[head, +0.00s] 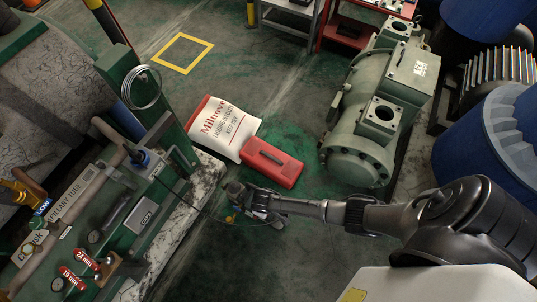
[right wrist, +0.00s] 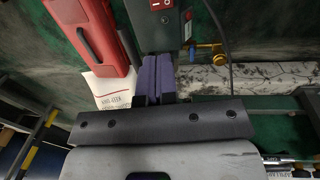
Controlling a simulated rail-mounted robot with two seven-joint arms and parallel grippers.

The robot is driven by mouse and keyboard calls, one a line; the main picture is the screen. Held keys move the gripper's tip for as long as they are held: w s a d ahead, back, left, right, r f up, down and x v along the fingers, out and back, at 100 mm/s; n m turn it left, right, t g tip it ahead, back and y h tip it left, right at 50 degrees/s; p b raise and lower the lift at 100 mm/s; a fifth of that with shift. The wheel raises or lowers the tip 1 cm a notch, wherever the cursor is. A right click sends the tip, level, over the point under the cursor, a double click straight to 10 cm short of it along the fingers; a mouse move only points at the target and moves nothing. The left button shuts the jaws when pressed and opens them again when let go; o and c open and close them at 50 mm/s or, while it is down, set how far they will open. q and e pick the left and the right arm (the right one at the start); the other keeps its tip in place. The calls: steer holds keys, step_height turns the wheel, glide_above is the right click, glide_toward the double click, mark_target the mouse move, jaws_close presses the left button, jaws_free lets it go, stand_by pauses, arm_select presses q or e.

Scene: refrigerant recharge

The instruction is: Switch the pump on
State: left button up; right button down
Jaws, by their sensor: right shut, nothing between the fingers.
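The pump (right wrist: 152,30) is a grey-green box at the top of the right wrist view, cut off by the frame edge. A red rocker switch (right wrist: 162,4) shows on it at the very top. In the head view the pump (head: 236,189) is small and partly hidden by my right gripper (head: 256,205). The right gripper (right wrist: 157,62) has its purple fingers pressed together and empty, with the tips just below the pump's edge in the wrist picture. I cannot tell whether they touch it. The switch position is unclear. My left gripper is not in view.
A red toolbox (head: 272,163) and a white sack (head: 223,128) lie behind the pump. A green bench (head: 110,205) with tools stands left. A dark cable (right wrist: 222,40) and brass fitting (right wrist: 204,48) are beside the pump. A large compressor (head: 365,120) stands right.

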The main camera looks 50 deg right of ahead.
steer(key=shift+w+d+f, duration=0.15)
steer(key=shift+d+f, duration=0.3)
steer(key=shift+f, duration=0.2)
steer(key=f+b, duration=0.3)
steer(key=f, duration=0.1)
steer(key=d+f+b, duration=0.1)
steer(key=f+b, duration=0.2)
steer(key=f, duration=0.1)
steer(key=f+b, duration=0.3)
steer(key=f, duration=0.1)
steer(key=shift+w+d, duration=0.2)
steer(key=shift+d, duration=0.05)
steer(key=shift+d+f+b, duration=0.15)
steer(key=shift+f+b, duration=0.75)
steer(key=shift+f, duration=0.05)
steer(key=shift+d, duration=0.1)
